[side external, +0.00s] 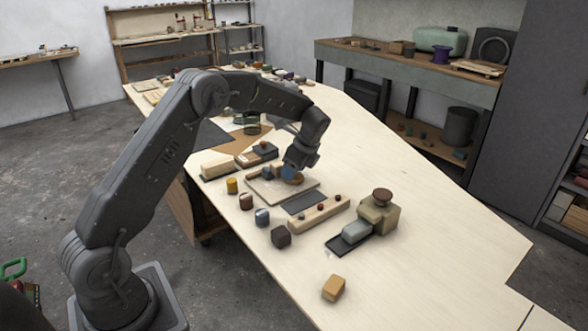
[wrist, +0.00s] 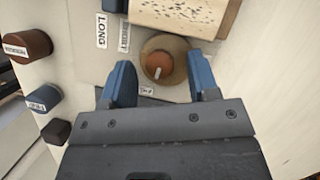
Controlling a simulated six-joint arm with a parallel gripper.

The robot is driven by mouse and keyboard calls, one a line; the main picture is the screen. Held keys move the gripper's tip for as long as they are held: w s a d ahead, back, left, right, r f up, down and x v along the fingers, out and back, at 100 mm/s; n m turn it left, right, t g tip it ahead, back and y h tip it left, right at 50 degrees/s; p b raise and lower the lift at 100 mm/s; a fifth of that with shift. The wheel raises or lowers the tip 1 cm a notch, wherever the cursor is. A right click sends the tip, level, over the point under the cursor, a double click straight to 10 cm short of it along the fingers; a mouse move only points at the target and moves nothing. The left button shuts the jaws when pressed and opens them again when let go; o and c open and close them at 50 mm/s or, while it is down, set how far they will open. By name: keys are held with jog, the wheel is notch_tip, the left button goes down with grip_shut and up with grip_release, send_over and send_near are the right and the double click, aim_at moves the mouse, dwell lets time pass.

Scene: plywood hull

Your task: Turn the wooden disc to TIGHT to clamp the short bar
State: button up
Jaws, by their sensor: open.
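The wooden disc (wrist: 178,48) is pale and round, with an orange-brown knob carrying a white mark in its middle. It also shows partly in the side view, under my gripper (side external: 293,172). In the wrist view my gripper (wrist: 160,80) is open, its two blue fingers on either side of the disc's near part; contact is not clear. LONG (wrist: 101,30) is readable on one label. A second label beside it and a small one near the disc are hard to read. A speckled pale block (wrist: 180,14) lies beyond the disc; I cannot tell whether it is the short bar.
A long wooden piece with small knobs (side external: 318,212) and a beige device with a brown round top (side external: 380,212) stand right of the board. Several small cylinders and a dark block (side external: 281,237) stand in front. A tan block (side external: 333,288) sits near the front; the table's right is clear.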

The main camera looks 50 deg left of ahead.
jog(key=c, duration=0.9)
jog(key=shift+w+n+g+h, duration=0.1)
jog(key=shift+n+g+h, duration=0.35)
jog(key=shift+n, duration=1.15)
jog(key=shift+c, duration=0.2)
jog(key=o, duration=0.9)
jog(key=shift+y, duration=0.25)
jog(key=shift+o, duration=0.2)
